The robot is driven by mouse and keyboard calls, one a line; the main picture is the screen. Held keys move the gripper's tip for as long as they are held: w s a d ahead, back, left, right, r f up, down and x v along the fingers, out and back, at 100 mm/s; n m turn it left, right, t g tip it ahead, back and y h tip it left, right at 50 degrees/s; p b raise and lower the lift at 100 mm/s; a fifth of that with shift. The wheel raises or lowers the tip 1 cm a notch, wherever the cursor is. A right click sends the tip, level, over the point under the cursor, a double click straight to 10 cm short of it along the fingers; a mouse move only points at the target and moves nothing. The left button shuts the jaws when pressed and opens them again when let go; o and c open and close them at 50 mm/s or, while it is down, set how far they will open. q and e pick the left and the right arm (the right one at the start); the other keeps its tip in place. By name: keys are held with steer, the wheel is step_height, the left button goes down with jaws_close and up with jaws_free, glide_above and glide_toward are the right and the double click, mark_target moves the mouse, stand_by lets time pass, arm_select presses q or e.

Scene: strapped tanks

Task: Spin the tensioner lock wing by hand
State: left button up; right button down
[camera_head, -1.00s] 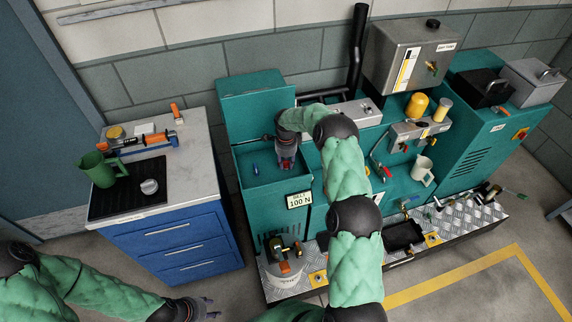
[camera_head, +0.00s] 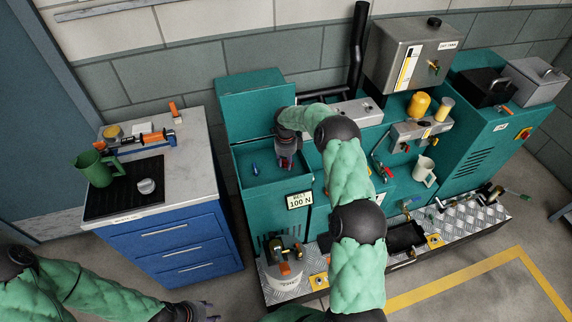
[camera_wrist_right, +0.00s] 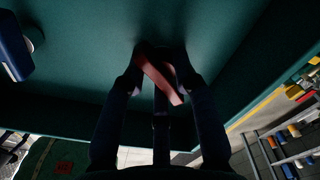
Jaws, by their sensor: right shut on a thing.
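A small red wing (camera_wrist_right: 162,78) shows between my right fingertips in the right wrist view, lying slanted against a dark teal surface. My right gripper (camera_wrist_right: 160,72) is shut on it. In the head view my right gripper (camera_head: 286,163) reaches down into the open teal box of the machine, and its fingers and a bit of red show there. The wing's mount is hidden or too dark to make out. My left gripper (camera_head: 209,312) is at the bottom edge, in front of the blue drawer cabinet. Its fingers look apart and empty.
A blue part (camera_head: 255,169) sits in the box, left of my right gripper. A sign reading 100 N (camera_head: 299,200) is on the box front. The blue cabinet (camera_head: 170,235) stands to the left, with a green jug (camera_head: 93,167) on top. Open floor lies front right.

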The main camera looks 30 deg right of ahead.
mark_target(286, 160)
steer(key=m, duration=0.2)
steer(key=w+r+m+b, duration=0.1)
steer(key=shift+m, duration=0.4)
steer(key=c, duration=1.2)
jaws_free()
steer(key=shift+s+a+f, duration=0.1)
steer(key=shift+s+f, duration=0.15)
steer(key=shift+f, duration=0.05)
steer(key=shift+s+r+p, duration=0.2)
steer(key=shift+r+p, duration=1.65)
steer(key=shift+r, duration=2.1)
